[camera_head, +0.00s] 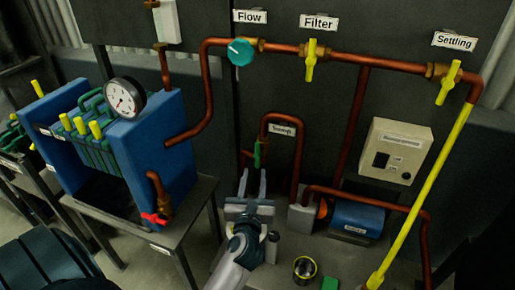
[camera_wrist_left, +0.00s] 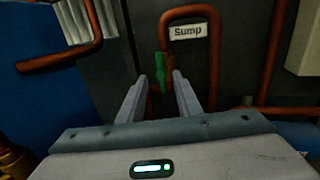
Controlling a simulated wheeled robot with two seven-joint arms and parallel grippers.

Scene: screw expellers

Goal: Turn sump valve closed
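The sump valve has a green handle (camera_head: 257,153) on a copper pipe beside the label "Sump" (camera_head: 282,130). The handle stands upright, along the pipe. In the left wrist view the green handle (camera_wrist_left: 161,72) shows just beyond and between my fingertips, and the Sump label (camera_wrist_left: 188,31) is to its upper right. My left gripper (camera_head: 253,172) is open, with its two fingers pointing up toward the handle from below. It also shows in the left wrist view (camera_wrist_left: 155,78). I cannot tell whether a finger touches the handle. My right gripper is not in view.
A copper pipe loop (camera_head: 299,165) rises right of the valve. A blue pump motor (camera_head: 357,218) and a grey control box (camera_head: 396,151) are at right. The blue filter press (camera_head: 165,150) with a red valve handle (camera_head: 154,218) stands left. Yellow Filter (camera_head: 311,60) and Settling (camera_head: 448,83) handles are above.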

